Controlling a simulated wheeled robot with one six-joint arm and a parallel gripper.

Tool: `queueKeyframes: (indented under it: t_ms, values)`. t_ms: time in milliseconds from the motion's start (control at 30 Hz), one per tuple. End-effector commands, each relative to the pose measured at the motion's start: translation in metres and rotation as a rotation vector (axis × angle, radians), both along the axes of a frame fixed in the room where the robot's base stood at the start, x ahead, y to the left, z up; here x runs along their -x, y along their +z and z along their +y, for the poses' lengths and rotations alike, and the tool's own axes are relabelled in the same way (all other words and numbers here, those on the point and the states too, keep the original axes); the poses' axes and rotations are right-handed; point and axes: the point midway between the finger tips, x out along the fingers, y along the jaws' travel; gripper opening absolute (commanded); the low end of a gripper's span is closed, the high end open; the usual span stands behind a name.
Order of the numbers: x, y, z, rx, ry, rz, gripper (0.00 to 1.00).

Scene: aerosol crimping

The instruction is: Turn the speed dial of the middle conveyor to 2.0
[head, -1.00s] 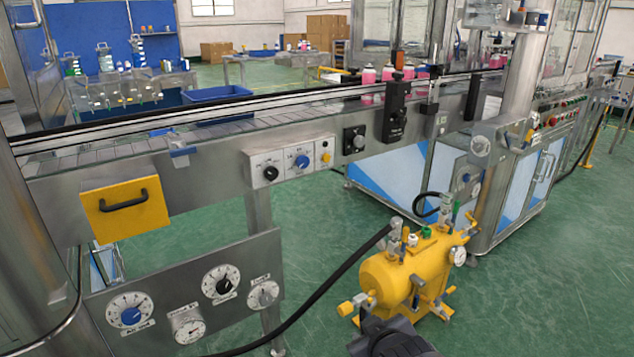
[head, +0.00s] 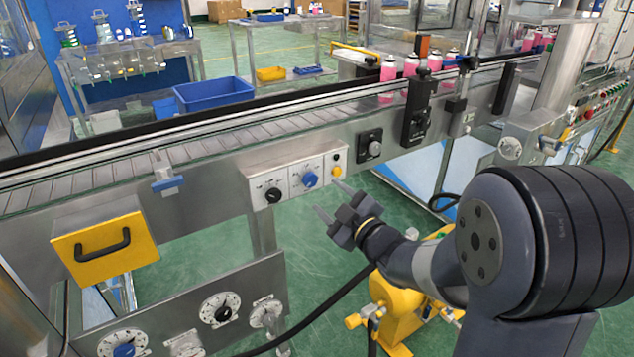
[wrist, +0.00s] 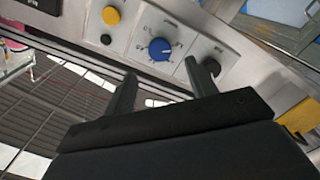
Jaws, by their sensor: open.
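The control box (head: 292,176) is a light panel on the side of the conveyor. It carries a blue dial (head: 310,178), a black knob (head: 273,194) to its left and a yellow button (head: 337,170) to its right. In the wrist view the blue dial (wrist: 159,50) lies ahead of the fingertips, between them and nearer the left one, with the yellow button (wrist: 111,15) at upper left. My gripper (head: 329,201) is open and empty, just right of and below the blue dial, apart from it. The dial's exact setting is too small to read.
A yellow drawer (head: 104,249) with a black handle is at left. A lower panel (head: 180,305) holds more dials and gauges. Pink-filled bottles (head: 410,66) stand on the conveyor belt. A blue bin (head: 215,94) sits behind.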

Motion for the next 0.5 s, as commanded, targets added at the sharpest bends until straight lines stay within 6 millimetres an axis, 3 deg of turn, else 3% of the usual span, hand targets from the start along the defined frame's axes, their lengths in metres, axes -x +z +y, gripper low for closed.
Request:
queueKeyframes:
  t_ms: [233, 500]
  values:
    - [-0.038, -0.001, 0.026, -0.001, 0.000, 0.002, 0.54]
    - [-0.056, 0.000, 0.037, -0.001, -0.002, 0.002, 0.54]
